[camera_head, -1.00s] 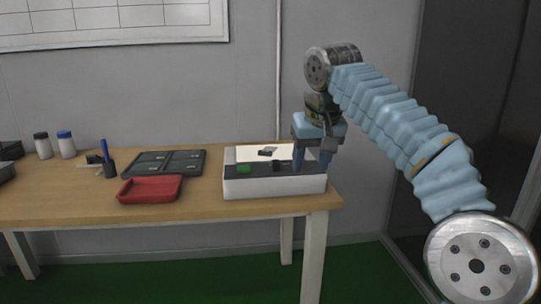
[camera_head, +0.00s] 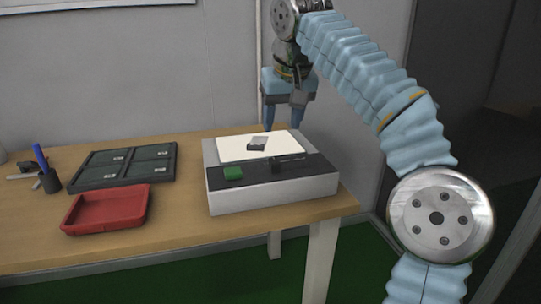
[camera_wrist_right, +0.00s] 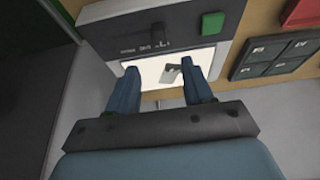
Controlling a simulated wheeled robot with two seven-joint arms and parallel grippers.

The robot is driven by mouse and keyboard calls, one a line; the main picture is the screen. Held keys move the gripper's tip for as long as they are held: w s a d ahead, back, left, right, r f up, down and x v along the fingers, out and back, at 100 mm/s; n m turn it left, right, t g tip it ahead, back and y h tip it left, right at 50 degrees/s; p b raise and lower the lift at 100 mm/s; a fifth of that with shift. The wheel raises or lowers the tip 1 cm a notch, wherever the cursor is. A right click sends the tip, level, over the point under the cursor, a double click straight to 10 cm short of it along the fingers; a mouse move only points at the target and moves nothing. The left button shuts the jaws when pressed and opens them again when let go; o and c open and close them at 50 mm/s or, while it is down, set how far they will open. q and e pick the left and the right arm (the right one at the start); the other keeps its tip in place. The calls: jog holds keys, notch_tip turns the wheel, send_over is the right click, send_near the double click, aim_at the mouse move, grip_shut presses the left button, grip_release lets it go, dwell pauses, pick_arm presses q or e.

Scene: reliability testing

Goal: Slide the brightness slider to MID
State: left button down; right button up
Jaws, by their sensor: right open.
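The light box (camera_head: 270,195) is a pale box with a bright white top plate (camera_head: 230,149) and a dark front control strip. A small black slider knob (camera_head: 276,168) stands on the strip, right of a green button (camera_head: 233,173). In the right wrist view the strip shows a small dark upright knob (camera_wrist_right: 164,42), the green button (camera_wrist_right: 212,24) and the lit plate (camera_wrist_right: 150,72). Slider labels are too small to read. My right gripper (camera_head: 283,127) is open and empty above the box's back part, apart from the knob. My left gripper is out of view.
A small grey part (camera_head: 257,144) lies on the lit plate. Left of the box are a red tray (camera_head: 108,226), a dark compartment tray (camera_head: 125,168) and a pen cup (camera_head: 51,182). The wooden table (camera_head: 172,232) is bare between red tray and box.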

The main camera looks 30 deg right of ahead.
aim_at(275, 160)
jog(key=b+x, duration=0.3)
jog(key=x, duration=0.8)
jog(key=shift+w+d+f, duration=0.1)
jog(key=shift+w+f, duration=0.2)
jog(key=shift+f, duration=0.3)
grip_shut()
